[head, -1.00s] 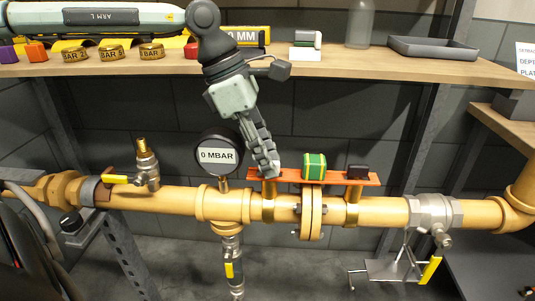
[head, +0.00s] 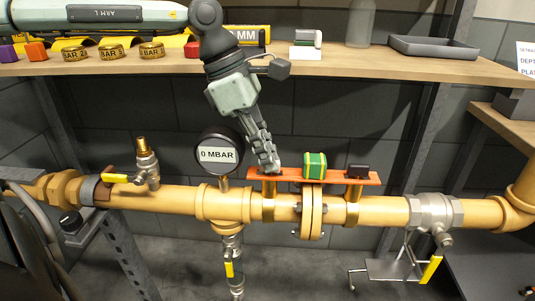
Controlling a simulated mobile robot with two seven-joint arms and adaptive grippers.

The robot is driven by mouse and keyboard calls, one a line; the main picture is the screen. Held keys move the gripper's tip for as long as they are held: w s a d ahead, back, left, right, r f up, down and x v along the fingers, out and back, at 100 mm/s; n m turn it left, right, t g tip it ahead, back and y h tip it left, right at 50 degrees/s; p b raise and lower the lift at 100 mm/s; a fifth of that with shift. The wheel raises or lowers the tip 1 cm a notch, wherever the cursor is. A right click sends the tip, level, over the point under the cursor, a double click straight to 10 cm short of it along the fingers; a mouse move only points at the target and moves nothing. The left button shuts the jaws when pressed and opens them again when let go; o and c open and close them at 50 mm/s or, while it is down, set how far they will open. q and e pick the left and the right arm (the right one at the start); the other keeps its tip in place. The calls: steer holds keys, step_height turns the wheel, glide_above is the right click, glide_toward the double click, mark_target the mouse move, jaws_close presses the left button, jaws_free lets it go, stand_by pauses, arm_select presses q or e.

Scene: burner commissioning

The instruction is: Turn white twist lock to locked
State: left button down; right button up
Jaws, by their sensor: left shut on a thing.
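My left gripper (head: 268,161) points down at the left end of an orange rail (head: 334,178) above the yellow pipe. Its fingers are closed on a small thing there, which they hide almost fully. By its place in the row on the rail this is the white twist lock, but its colour and turn position do not show. To its right on the rail stand a green block with yellow stripes (head: 315,165) and a black knob (head: 358,171). My right gripper is not in view.
A round gauge (head: 218,155) reading 0 MBAR stands just left of my gripper. A brass valve with a yellow lever (head: 118,179) is further left. The wooden shelf (head: 345,66) runs behind the arm, with a grey tray (head: 445,47) on it.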

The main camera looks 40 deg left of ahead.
arm_select(q)
steer(key=shift+m, duration=0.7)
steer(key=shift+f+m+g+b, duration=0.1)
steer(key=shift+m+g+b, duration=0.25)
steer(key=shift+m+g, duration=0.4)
steer(key=shift+m, duration=0.55)
steer(key=m+g+b, duration=0.1)
steer(key=m, duration=0.2)
steer(key=m+g+b, duration=0.1)
steer(key=m, duration=0.2)
steer(key=shift+w+g, duration=0.15)
steer(key=shift+g, duration=0.1)
steer(key=m, duration=0.3)
steer(key=m+g+y+b, duration=0.1)
steer(key=m, duration=0.2)
steer(key=shift+d+g, duration=0.1)
steer(key=shift+g, duration=0.2)
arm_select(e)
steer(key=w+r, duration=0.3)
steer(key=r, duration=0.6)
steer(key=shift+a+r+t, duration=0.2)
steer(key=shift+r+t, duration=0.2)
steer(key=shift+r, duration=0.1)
